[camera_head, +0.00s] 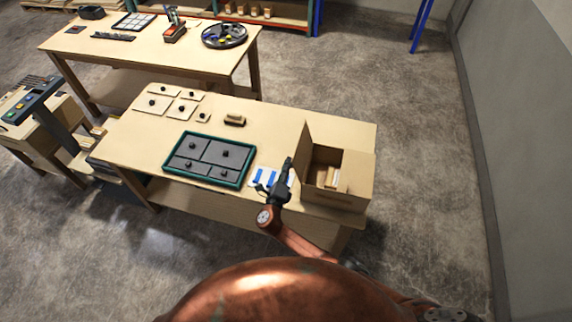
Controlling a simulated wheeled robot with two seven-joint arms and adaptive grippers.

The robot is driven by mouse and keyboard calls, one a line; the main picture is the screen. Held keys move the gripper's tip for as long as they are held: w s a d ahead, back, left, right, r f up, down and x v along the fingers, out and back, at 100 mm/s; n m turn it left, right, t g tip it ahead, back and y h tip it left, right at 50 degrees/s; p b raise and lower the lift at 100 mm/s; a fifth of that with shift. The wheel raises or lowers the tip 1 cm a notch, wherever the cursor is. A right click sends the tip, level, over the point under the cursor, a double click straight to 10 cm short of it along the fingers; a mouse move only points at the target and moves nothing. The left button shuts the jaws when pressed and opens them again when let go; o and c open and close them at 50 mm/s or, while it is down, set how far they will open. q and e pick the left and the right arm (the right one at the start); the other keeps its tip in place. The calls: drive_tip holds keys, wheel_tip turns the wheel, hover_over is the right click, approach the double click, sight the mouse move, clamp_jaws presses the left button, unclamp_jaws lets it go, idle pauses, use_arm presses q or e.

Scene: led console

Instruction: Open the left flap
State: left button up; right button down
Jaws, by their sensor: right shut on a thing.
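An open-topped cardboard box (346,198) stands at the right end of the near table. Its left flap (303,148) stands up along the box's left side. Several light-coloured pieces (332,177) show inside. My right gripper (288,164) is at the left side of the box, shut at the edge of the left flap; its fingers partly hide the contact. My left gripper is not in view.
A green-rimmed tray with dark panels (207,182) lies left of my right gripper on the table (270,120). A white sheet with blue strips (262,178) lies beneath the gripper. Several knobbed plates (152,103) lie farther left. Another table (75,45) stands behind.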

drive_tip(key=shift+s+d+f, duration=0.15)
drive_tip(key=shift+d+f, duration=0.25)
drive_tip(key=shift+f, duration=0.25)
drive_tip(key=c, duration=2.1)
unclamp_jaws()
drive_tip(key=shift+r, duration=0.2)
drive_tip(key=v, duration=1.2)
drive_tip(key=shift+a+r, duration=0.15)
drive_tip(key=shift+a, duration=0.1)
